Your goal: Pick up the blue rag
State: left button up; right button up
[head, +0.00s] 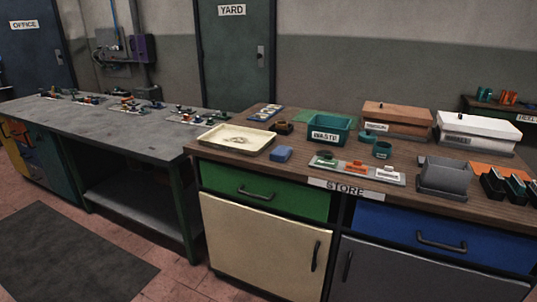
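A small blue block-like piece (281,154), which looks like the folded blue rag, lies on the wooden top of the store counter (300,153). It is near the front edge, just right of a cream tray (214,143) and apart from it. Nothing lies on top of it. Neither of my grippers shows in the head view.
Right of the blue piece stand a labelled strip (394,180) with small coloured items, a teal WASTE bin (345,121), a grey container (430,190) and lidded boxes (470,146). A grey workbench (150,133) stands left. The floor mat (60,255) is clear.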

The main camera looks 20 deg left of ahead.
aim_at(281, 153)
jog(key=u, duration=1.7)
jog(key=i, duration=1.85)
jog(key=z, duration=2.85)
